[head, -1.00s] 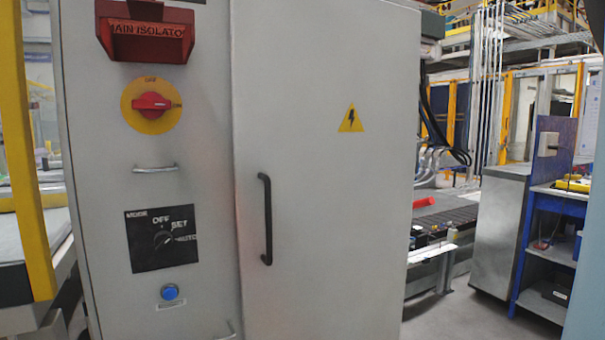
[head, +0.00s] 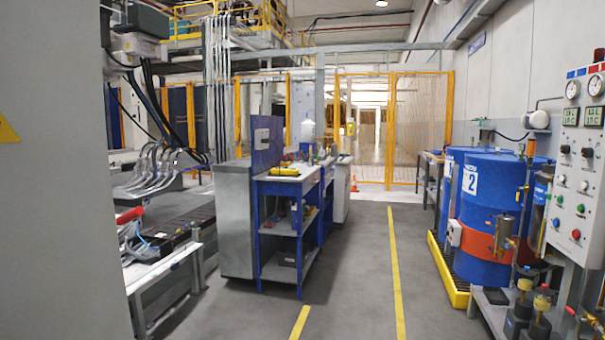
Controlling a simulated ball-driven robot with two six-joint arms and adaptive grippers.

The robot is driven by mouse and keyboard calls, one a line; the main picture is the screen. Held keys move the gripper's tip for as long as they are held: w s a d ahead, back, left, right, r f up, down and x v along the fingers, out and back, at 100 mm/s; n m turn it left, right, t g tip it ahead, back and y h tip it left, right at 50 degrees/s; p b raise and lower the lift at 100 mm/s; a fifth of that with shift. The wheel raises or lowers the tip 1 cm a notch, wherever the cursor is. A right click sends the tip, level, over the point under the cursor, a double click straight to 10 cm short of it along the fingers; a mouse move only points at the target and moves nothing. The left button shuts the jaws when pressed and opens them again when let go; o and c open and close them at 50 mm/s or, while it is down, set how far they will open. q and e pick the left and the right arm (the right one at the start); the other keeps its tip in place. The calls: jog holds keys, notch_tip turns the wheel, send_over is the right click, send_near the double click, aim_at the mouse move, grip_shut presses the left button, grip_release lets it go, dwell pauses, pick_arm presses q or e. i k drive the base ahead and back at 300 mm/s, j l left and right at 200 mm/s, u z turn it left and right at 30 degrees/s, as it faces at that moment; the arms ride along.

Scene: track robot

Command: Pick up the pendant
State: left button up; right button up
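I cannot make out a pendant for certain. A small yellow and dark object (head: 286,171) lies on top of the blue workbench (head: 290,187) in the middle of the view. It is too small to tell whether it is the pendant. Neither of my grippers is in view.
A grey cabinet (head: 55,200) fills the left side. A conveyor (head: 185,222) and a metal cabinet (head: 233,225) stand left of the bench. Blue drums (head: 485,225) on a yellow tray (head: 447,272) and a gauge panel (head: 578,165) stand right. Grey floor (head: 355,255) between is clear.

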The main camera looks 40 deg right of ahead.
aim_at(284, 171)
jog(key=z, duration=1.1)
jog(key=i+j+u, duration=0.1)
jog(key=i, duration=0.55)
jog(key=i+z, duration=0.25)
jog(key=i, duration=0.6)
jog(key=i+j+z, duration=0.1)
jog(key=i+z, duration=0.15)
jog(key=i, duration=0.6)
jog(key=i+u, duration=0.5)
jog(key=i, duration=0.2)
jog(key=i+l+u, duration=0.15)
jog(key=i+u, duration=0.3)
jog(key=i, duration=0.25)
jog(key=i+j, duration=0.15)
jog(key=i, duration=0.25)
jog(key=i+j, duration=0.1)
jog(key=i, duration=0.3)
jog(key=i+j, duration=0.15)
jog(key=i, duration=0.2)
